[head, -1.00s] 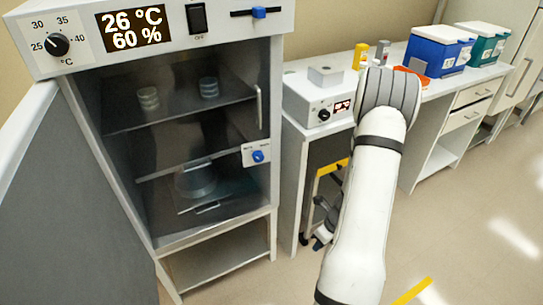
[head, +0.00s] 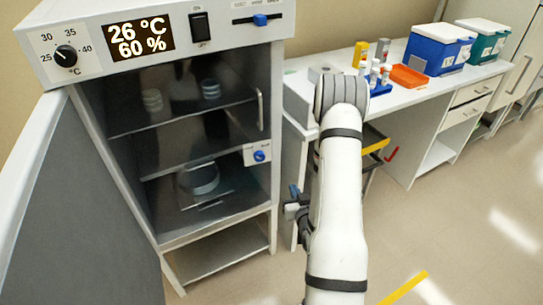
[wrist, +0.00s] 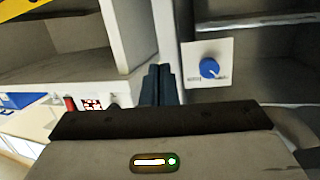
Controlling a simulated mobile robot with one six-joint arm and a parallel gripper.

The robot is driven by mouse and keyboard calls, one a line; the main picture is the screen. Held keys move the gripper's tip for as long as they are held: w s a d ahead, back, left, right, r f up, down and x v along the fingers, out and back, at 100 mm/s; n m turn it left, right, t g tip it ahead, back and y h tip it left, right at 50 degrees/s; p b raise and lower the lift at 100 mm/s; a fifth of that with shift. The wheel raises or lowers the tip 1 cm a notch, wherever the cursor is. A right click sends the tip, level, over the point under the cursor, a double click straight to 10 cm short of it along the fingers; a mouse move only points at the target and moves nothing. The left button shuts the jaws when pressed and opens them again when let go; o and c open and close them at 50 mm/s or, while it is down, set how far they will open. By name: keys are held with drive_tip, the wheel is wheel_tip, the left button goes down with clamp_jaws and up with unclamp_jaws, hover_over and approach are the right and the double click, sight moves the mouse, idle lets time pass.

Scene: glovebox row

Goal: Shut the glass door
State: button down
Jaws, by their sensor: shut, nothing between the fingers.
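The glass door (head: 215,135) shows as a dark see-through pane across the incubator's opening, with a pale vertical handle (head: 260,108) near its right edge. I cannot tell whether it sits flush with the frame. A white plate with a blue knob (head: 257,155) is at the right side below the handle; it also shows in the wrist view (wrist: 208,66). My gripper (head: 292,195) is to the right of and below the knob plate, apart from the handle. In the wrist view its dark blue fingers (wrist: 158,84) are together and empty, left of the plate.
The incubator's grey outer door (head: 75,195) stands wide open at the left. Shelves inside hold dishes (head: 152,100). A bench (head: 420,95) at the right carries a blue box (head: 430,50), a teal box (head: 488,45) and an orange tray (head: 408,77). The floor at right is mostly clear.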

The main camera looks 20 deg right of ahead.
sight(269, 153)
drive_tip(key=a+r+n+t+y, duration=0.2)
drive_tip(key=a+r, duration=0.1)
drive_tip(key=r, duration=0.1)
drive_tip(key=w+p, duration=0.1)
drive_tip(key=w, duration=0.3)
drive_tip(key=w+p, duration=0.1)
drive_tip(key=w, duration=0.4)
drive_tip(key=w+p, duration=0.1)
drive_tip(key=w, duration=0.3)
drive_tip(key=shift+w+d+f, duration=0.2)
drive_tip(key=shift+w+d, duration=0.05)
drive_tip(key=shift+w, duration=0.1)
